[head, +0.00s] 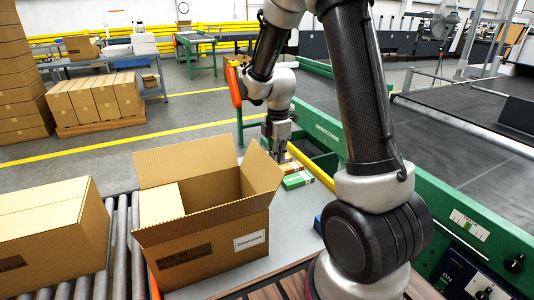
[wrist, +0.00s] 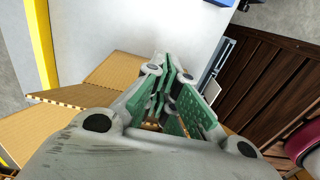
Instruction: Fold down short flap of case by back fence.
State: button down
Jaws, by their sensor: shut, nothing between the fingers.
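The brown case (head: 205,248) stands open at the end of the rollers, with a white label on its front. Its right short flap (head: 262,170) stands up, tilted outward. The far long flap (head: 188,160) is raised, and the near long flap (head: 205,222) leans outward. A pale surface (head: 160,203) shows inside at the left; I cannot tell whether it is a flap or contents. My gripper (head: 278,153) is shut and empty, pointing down behind and right of the short flap, apparently apart from it. In the wrist view, cardboard flaps (wrist: 112,75) lie left of the green-padded fingers (wrist: 172,68).
A closed case (head: 48,235) sits on the rollers (head: 118,235) at left. Small green and tan packs (head: 296,180) lie on the grey table (head: 300,225) near my gripper. A green machine rail (head: 440,220) runs along the right. A yellow bar (head: 312,167) stands behind the packs.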

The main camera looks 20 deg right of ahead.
send_over(255, 179)
dwell(0.6)
